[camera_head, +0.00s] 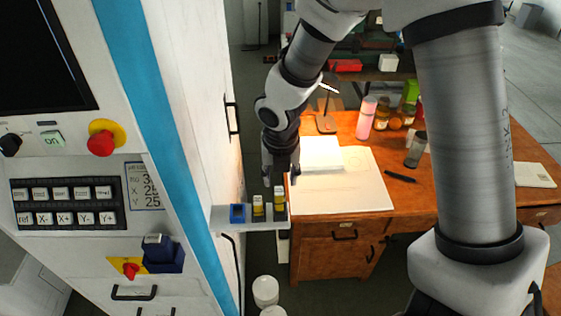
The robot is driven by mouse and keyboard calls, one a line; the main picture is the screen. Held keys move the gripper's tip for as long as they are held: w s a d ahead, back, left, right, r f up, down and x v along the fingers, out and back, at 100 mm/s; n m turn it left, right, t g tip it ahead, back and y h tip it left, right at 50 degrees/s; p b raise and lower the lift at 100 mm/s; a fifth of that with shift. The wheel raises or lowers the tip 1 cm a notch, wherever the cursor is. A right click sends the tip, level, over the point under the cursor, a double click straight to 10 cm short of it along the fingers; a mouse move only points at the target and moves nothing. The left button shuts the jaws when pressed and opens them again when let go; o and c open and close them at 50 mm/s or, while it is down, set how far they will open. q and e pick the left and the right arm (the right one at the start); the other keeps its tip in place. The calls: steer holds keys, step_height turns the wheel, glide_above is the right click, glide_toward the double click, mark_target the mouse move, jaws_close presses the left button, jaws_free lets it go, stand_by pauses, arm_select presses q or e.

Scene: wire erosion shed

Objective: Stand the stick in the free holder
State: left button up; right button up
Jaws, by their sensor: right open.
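A small grey shelf (250,226) sticks out from the side of the white machine. On it are a blue holder (237,213) at the left, which looks empty, and two upright yellow sticks, a left one (258,206) and a right one (279,197). Details of what holds the sticks are too small to tell. My right gripper (281,178) is open and points down over the right stick, with its fingers at about the height of the stick's top. I cannot tell whether it touches the stick. My left gripper is out of view.
The machine's control panel (66,202) is at the left, close to the shelf. A wooden desk (320,258) stands to the right, with white paper (340,190), a pen (400,176), a pink bottle (366,120) and jars. White buckets (265,291) stand below the shelf.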

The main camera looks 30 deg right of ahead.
step_height(320, 180, up, 4)
steer(key=s+a+f+m+g+y, duration=0.15)
steer(key=s+f+m, duration=0.25)
steer(key=f+m, duration=0.55)
steer(key=s+a+f+m, duration=0.35)
steer(key=f+m, duration=0.35)
steer(key=f, duration=0.5)
steer(key=s+d+f+m, duration=0.1)
steer(key=s+f+m, duration=0.9)
steer(key=s+m, duration=0.2)
steer(key=shift+s+d+m, duration=0.25)
steer(key=shift+d+m, duration=0.05)
steer(key=shift+m, duration=0.45)
steer(key=shift+h, duration=0.25)
